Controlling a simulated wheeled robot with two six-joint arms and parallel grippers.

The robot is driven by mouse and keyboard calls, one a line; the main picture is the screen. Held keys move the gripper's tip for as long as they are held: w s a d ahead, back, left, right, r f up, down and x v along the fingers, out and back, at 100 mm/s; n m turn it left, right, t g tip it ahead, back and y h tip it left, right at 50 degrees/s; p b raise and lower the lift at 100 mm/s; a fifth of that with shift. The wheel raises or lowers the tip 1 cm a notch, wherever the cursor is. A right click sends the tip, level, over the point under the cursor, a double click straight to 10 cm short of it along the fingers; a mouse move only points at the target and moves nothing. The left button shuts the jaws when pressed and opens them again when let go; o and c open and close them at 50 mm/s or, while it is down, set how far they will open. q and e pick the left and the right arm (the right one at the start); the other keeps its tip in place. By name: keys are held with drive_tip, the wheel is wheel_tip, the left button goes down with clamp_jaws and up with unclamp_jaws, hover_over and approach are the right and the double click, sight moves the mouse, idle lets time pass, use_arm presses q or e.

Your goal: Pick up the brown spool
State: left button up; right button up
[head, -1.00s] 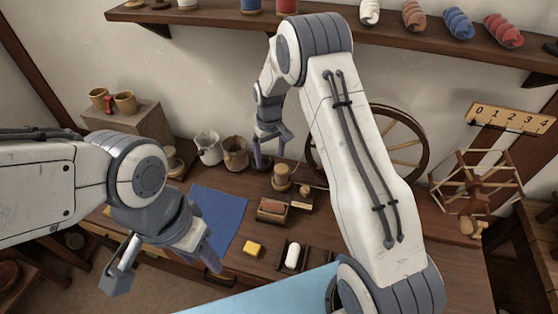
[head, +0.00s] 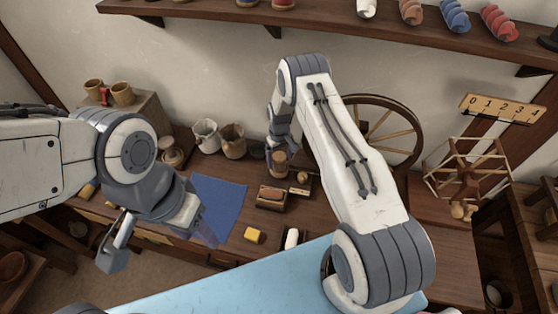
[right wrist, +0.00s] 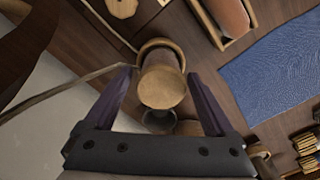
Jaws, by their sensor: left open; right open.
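The brown spool (head: 278,168) stands upright on the workbench, with a pale wooden end on top. In the head view my right gripper (head: 281,152) is right at it, partly covering it. In the right wrist view the spool (right wrist: 162,84) sits between the two spread fingers of my right gripper (right wrist: 160,80), with dark gaps at both sides, so the fingers do not appear to press on it. My left gripper (head: 158,248) is open and empty, in front of the bench at the left, away from the spool.
Close to the spool are a wooden tray with a brown piece (head: 271,194) and a small round wooden item (head: 303,177). A spinning wheel (head: 385,130) stands behind my right arm.

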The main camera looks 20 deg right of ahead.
drive_tip(key=shift+a+f, duration=0.1)
drive_tip(key=shift+f, duration=0.7)
drive_tip(key=c, duration=1.3)
drive_tip(key=shift+r, duration=0.15)
